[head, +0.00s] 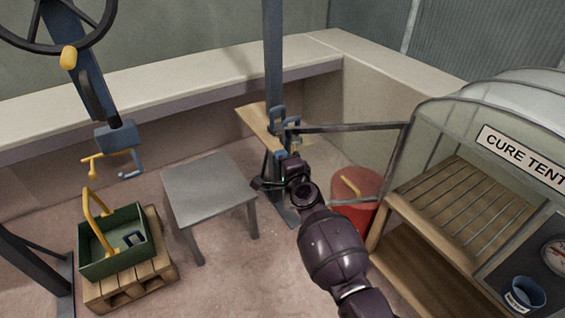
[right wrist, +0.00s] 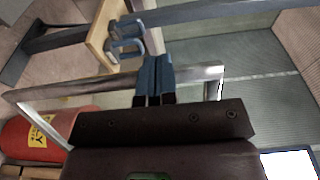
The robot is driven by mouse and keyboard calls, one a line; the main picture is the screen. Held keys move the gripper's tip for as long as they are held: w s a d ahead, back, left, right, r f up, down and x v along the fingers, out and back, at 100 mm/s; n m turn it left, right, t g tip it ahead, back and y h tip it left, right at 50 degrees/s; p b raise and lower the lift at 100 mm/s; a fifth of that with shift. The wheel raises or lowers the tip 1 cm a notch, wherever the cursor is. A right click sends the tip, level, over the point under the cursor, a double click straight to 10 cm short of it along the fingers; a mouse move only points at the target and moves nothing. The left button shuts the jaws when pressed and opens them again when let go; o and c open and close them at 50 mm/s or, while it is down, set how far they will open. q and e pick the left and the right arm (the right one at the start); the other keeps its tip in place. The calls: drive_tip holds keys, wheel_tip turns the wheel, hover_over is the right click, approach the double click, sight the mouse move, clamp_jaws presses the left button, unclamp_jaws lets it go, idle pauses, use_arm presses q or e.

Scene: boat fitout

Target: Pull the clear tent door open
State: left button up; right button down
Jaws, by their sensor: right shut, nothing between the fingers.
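The cure tent (head: 530,155) stands at the right in the head view, with a clear front and a "CURE TENT" label. Its clear door shows as a thin grey frame (head: 350,128) standing out to the left from the tent's front edge. The frame also crosses the right wrist view (right wrist: 75,88). My right gripper (head: 288,152) is at the door's outer end, its blue fingers (right wrist: 154,78) shut and empty. The fingers overlap the frame bar in the wrist view; I cannot tell whether they touch it. My left gripper is not in view.
A blue post (head: 273,60) with blue clamps (right wrist: 128,45) stands close behind the gripper. A red drum (head: 355,205) stands below the door. A grey table (head: 208,183) and a green toolbox (head: 95,262) on a pallet are left. Wooden slatted shelves (head: 455,205) are inside the tent.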

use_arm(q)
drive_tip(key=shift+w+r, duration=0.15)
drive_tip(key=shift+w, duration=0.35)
use_arm(e)
drive_tip(key=shift+w+a, duration=0.1)
drive_tip(key=shift+w, duration=0.4)
use_arm(q)
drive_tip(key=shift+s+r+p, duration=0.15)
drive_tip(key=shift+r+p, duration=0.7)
drive_tip(key=shift+p, duration=0.35)
use_arm(e)
drive_tip(key=v, duration=1.1)
drive_tip(key=shift+w, duration=0.1)
